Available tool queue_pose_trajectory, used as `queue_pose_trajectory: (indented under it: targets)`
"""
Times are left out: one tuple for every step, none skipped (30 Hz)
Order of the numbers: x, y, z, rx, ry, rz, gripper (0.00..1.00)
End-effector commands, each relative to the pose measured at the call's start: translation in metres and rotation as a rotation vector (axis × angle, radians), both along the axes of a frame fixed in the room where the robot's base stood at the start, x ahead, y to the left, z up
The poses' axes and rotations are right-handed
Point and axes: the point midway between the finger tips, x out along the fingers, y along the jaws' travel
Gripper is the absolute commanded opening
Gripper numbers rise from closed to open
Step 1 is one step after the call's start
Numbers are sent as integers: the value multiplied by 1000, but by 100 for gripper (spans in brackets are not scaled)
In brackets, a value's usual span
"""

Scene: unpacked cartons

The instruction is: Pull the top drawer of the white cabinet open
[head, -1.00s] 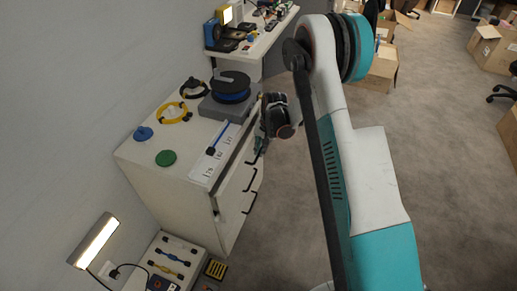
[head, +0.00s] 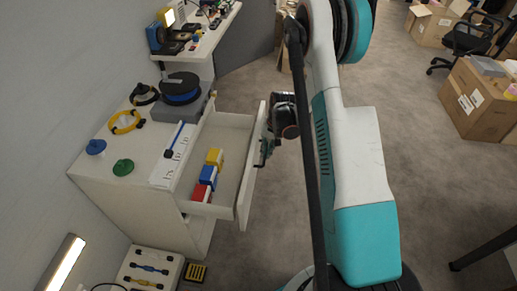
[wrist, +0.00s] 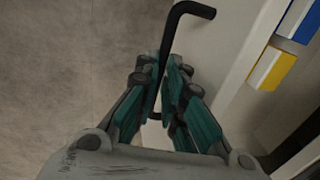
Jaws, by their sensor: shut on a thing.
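The white cabinet (head: 130,205) stands against the wall at the left in the head view. Its top drawer (head: 247,185) is pulled well out, and its inside shows. Red, blue and yellow blocks (head: 209,175) lie in it. My gripper (head: 267,150) is at the outer face of the drawer front. In the wrist view my gripper (wrist: 164,85) is shut on the black drawer handle (wrist: 172,45), which runs between its teal fingers. The drawer front hides most of the lower cabinet front in the head view.
A low white unit (head: 150,268) stands in front. Cartons (head: 482,103) and a chair (head: 468,42) are at the right. Grey floor lies between.

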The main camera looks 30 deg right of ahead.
Motion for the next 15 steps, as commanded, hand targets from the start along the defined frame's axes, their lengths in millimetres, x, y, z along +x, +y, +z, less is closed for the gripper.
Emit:
queue_pose_trajectory:
  targets:
    - [-2, -2, 0, 1, 1, -1, 0]
    - [-2, -2, 0, 1, 1, -1, 0]
    - [-3, -3, 0, 1, 1, -1, 0]
    - [-3, -3, 0, 1, 1, -1, 0]
    - [-3, -3, 0, 1, 1, -1, 0]
    - [-3, -3, 0, 1, 1, 0, 0]
    - [-3, -3, 0, 1, 1, 0, 0]
    - [-3, -3, 0, 1, 1, 0, 0]
    - [-3, -3, 0, 1, 1, 0, 0]
    - [-3, -3, 0, 1, 1, 0, 0]
    - [-3, -3, 0, 1, 1, 0, 0]
    - [-3, -3, 0, 1, 1, 0, 0]
    - [-3, -3, 0, 1, 1, 0, 0]
    - [-3, -3, 0, 1, 1, 0, 14]
    - [-2, -3, 0, 1, 1, 0, 23]
